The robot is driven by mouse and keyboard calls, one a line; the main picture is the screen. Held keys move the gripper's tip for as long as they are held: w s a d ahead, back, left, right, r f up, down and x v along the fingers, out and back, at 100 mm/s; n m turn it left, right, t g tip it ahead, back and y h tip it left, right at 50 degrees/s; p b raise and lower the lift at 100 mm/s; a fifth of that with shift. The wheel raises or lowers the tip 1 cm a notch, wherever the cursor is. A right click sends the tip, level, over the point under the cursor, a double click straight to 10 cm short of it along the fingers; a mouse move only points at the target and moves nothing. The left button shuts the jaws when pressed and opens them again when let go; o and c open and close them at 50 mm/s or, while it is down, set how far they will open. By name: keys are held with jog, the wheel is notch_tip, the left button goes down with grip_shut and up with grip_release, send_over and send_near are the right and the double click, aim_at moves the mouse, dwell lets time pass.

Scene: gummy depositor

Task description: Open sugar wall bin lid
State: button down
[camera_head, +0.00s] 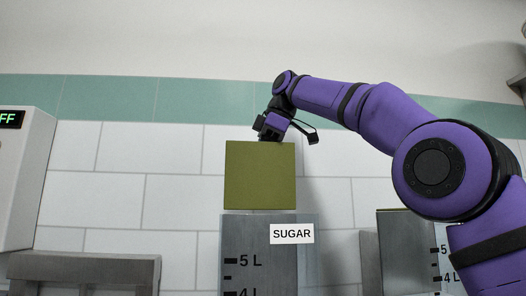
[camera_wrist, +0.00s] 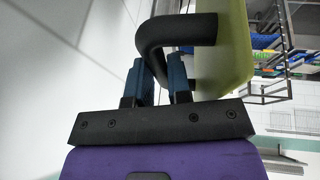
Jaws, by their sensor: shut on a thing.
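The olive-green sugar bin lid (camera_head: 260,175) stands about upright above the clear bin labelled SUGAR (camera_head: 257,255) in the head view, its broad face toward the camera. In the wrist view the lid (camera_wrist: 228,50) is at the right, with a black curved handle (camera_wrist: 190,30) on it. My gripper (camera_head: 268,135) is at the top edge of the lid in the head view. In the wrist view my gripper (camera_wrist: 160,72) has its blue fingers shut on the handle. The handle is hidden behind the lid in the head view.
Another bin (camera_head: 405,245) stands to the right, partly behind my arm. A white machine (camera_head: 22,180) with a lit display is at the far left. A grey metal piece (camera_head: 85,268) is at the lower left. The tiled wall is close behind.

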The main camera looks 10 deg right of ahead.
aim_at(261, 162)
jog(key=shift+w+f+g, duration=0.3)
jog(key=shift+w+f, duration=0.05)
jog(key=shift+w, duration=0.3)
jog(key=shift+w+f+g, duration=0.3)
jog(key=shift+w+f, duration=0.05)
jog(key=shift+w, duration=0.25)
jog(key=shift+d+m, duration=0.1)
jog(key=shift+m, duration=0.2)
jog(key=c, duration=1.1)
grip_release()
jog(key=shift+f, duration=0.1)
jog(key=shift+s+r, duration=0.1)
jog(key=shift+r, duration=0.2)
